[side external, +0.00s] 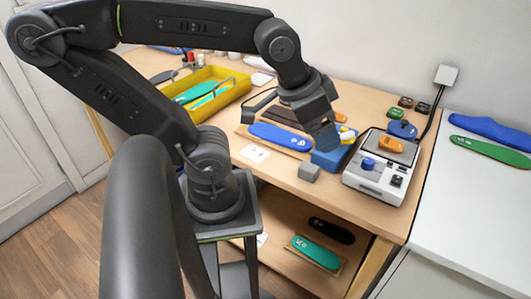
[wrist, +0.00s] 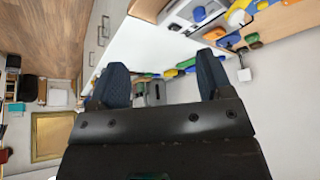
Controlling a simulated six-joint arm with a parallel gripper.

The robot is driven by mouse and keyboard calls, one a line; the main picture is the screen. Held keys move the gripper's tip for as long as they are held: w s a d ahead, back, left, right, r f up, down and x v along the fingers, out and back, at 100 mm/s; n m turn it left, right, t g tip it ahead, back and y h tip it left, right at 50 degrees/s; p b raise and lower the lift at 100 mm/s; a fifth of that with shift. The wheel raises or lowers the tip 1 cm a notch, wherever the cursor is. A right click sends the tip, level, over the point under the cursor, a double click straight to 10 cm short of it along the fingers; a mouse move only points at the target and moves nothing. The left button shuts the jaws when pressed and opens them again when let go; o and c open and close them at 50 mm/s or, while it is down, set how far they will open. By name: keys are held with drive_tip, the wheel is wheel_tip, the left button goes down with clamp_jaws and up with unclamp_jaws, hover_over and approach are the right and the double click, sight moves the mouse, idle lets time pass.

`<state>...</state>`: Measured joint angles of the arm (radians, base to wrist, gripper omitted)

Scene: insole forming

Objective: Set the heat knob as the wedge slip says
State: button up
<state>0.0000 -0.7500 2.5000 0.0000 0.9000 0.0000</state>
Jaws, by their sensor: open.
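The heater box (side external: 373,183) is light grey and stands at the right end of the bench. Its blue heat knob (side external: 368,163) is on the front left of its top; the setting is too small to read. A blue knob also shows at the top of the wrist view (wrist: 199,14). A white slip (side external: 255,153) lies flat on the bench's front left; I cannot read it or tell whether it is the wedge slip. My gripper (side external: 325,140) is left of the box, near a blue block (side external: 328,160). In the wrist view its fingers (wrist: 160,82) are apart and empty.
An orange piece (side external: 390,145) sits on the box's dark plate. A grey block (side external: 309,172) is at the bench's front edge. A blue insole (side external: 281,136) lies left of my gripper. A yellow tray (side external: 237,87) holds green insoles. A cable (side external: 436,105) rises behind the box.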

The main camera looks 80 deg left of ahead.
drive_tip(key=shift+c, duration=1)
drive_tip(key=n+g, duration=0.5)
drive_tip(key=n, duration=1.1)
hover_over(369, 160)
wheel_tip(369, 160, down, 5)
wheel_tip(369, 160, down, 14)
drive_tip(key=shift+s+r, duration=0.1)
drive_tip(key=shift+r, duration=0.15)
drive_tip(key=shift+c, duration=0.4)
drive_tip(key=c, duration=0.8)
drive_tip(key=shift+c, duration=0.2)
drive_tip(key=shift+m, duration=0.3)
